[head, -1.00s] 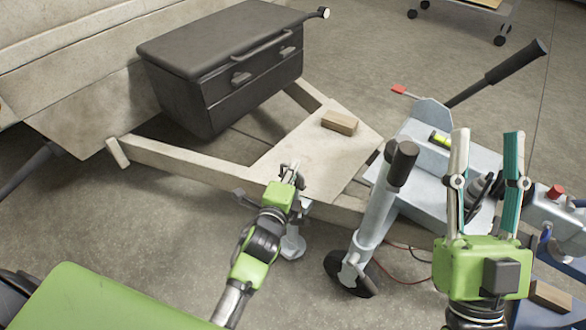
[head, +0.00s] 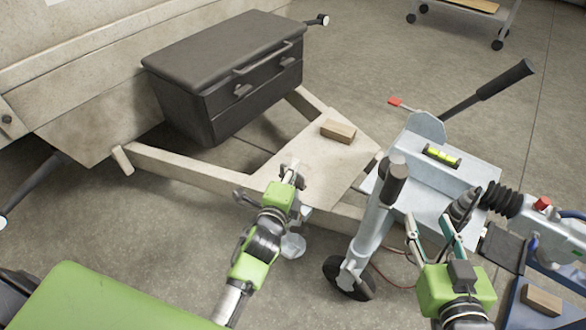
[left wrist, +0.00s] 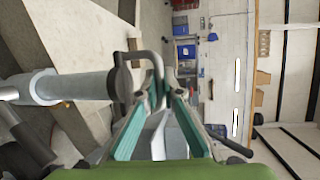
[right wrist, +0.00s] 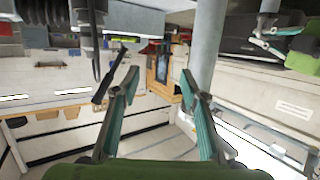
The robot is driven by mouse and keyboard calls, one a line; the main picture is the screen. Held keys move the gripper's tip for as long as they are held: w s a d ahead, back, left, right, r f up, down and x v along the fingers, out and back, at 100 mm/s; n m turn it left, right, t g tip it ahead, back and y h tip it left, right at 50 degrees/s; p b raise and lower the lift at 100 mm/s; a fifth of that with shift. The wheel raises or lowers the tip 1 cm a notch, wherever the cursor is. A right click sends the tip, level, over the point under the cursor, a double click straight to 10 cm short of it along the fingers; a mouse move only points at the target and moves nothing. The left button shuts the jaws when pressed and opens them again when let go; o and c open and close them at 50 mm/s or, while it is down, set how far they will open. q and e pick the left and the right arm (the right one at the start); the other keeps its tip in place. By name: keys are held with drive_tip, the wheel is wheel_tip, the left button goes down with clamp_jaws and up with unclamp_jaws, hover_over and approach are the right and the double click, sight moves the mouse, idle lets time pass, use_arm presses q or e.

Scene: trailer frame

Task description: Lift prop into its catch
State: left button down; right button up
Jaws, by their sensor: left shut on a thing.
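The prop is a short grey leg with a round foot (head: 292,246), under the trailer frame's side rail beside my left gripper (head: 291,172). My left gripper is shut on the prop's upper part, mostly hidden by the fingers. In the left wrist view the fingers (left wrist: 164,92) close near a bent dark rod (left wrist: 142,57); the exact contact is unclear. A dark bracket (head: 243,196) sits left of the gripper; I cannot tell whether it is the catch. My right gripper (head: 432,225) is open and empty, right of the jockey wheel post; it also shows in the right wrist view (right wrist: 159,78).
The jockey wheel post (head: 374,225) stands between my grippers. A wooden block (head: 338,131) lies on the frame plate (head: 295,150). A spirit level (head: 441,156) lies on the drawbar. A dark toolbox (head: 222,75) stands behind.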

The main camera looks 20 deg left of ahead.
use_arm(q)
wheel_tip(320, 180, up, 4)
drive_tip(key=p, duration=0.3)
drive_tip(key=shift+w+a+f, duration=0.1)
drive_tip(key=shift+w, duration=0.05)
wheel_tip(320, 180, up, 3)
drive_tip(key=p, duration=0.2)
drive_tip(key=shift+f+p, duration=0.1)
drive_tip(key=shift+p, duration=0.3)
use_arm(e)
drive_tip(key=s+d+f+g+h, duration=0.1)
drive_tip(key=s+d+f+g, duration=0.2)
drive_tip(key=s, duration=0.6)
drive_tip(key=s+d+f+g+h, duration=0.2)
drive_tip(key=s+d+f+g, duration=0.1)
drive_tip(key=s+f+g, duration=0.5)
drive_tip(key=shift+s+d+f+m, duration=0.2)
drive_tip(key=shift+s+f+m, duration=0.1)
drive_tip(key=shift+s+f, duration=0.15)
use_arm(q)
drive_tip(key=c, duration=2.2)
unclamp_jaws()
drive_tip(key=shift+o, duration=0.2)
drive_tip(key=shift+f, duration=0.15)
drive_tip(key=shift+f, duration=0.1)
use_arm(e)
drive_tip(key=shift+w, duration=0.1)
